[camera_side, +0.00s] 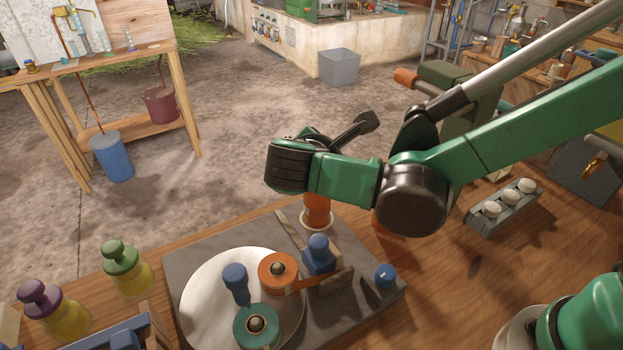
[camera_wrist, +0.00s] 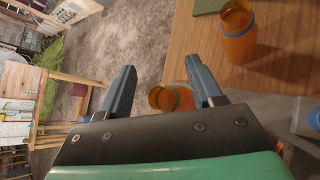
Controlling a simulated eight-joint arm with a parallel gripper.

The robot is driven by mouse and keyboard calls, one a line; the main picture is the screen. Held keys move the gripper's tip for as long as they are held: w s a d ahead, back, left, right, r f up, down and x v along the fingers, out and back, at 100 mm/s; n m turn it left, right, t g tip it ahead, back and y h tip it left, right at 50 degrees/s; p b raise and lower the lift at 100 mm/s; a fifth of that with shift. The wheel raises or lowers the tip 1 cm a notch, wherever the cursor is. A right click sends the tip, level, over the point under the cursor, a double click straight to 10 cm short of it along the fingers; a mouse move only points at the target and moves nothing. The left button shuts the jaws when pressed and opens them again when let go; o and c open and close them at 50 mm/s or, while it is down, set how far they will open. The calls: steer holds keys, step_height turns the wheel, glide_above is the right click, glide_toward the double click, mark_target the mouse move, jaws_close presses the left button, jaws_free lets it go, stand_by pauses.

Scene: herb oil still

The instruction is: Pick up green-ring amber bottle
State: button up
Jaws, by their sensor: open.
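In the wrist view an amber bottle (camera_wrist: 157,98) with a blue-green ring shows beyond and between my fingers, nearer the right one and partly hidden by it. A second amber bottle (camera_wrist: 237,42), with a bluish band near its mouth, stands on the table at upper right. My gripper (camera_wrist: 161,84) is open and empty. In the side view my gripper (camera_side: 352,130) is above the table's back edge. Below it stands an amber bottle (camera_side: 317,212), partly covered by my arm; another amber bottle (camera_side: 392,226) is mostly hidden.
A grey slab (camera_side: 190,285) with a white disc (camera_side: 215,315) and several knobs lies in front. Yellow bottles with green (camera_side: 120,255) and purple (camera_side: 38,295) stoppers stand left. A grey block (camera_side: 500,212) with white caps sits right. Floor lies beyond the table's edge.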

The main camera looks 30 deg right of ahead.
steer(key=s+a+f+n+t+h, duration=0.1)
steer(key=a+n, duration=0.1)
steer(key=a, duration=0.1)
steer(key=s+a+f+n+t+h, duration=0.1)
steer(key=s+a+n+h, duration=0.1)
steer(key=a, duration=0.1)
steer(key=s+a+f+n+t+h, duration=0.1)
steer(key=s+a+n+t, duration=0.1)
steer(key=a, duration=0.1)
steer(key=shift+a, duration=0.4)
steer(key=shift+s+a+f+h, duration=0.1)
steer(key=shift+f+h, duration=0.1)
steer(key=shift+h, duration=0.2)
steer(key=x, duration=1.1)
steer(key=shift+w+d+f, duration=0.2)
steer(key=shift+w+d, duration=0.05)
jaws_close()
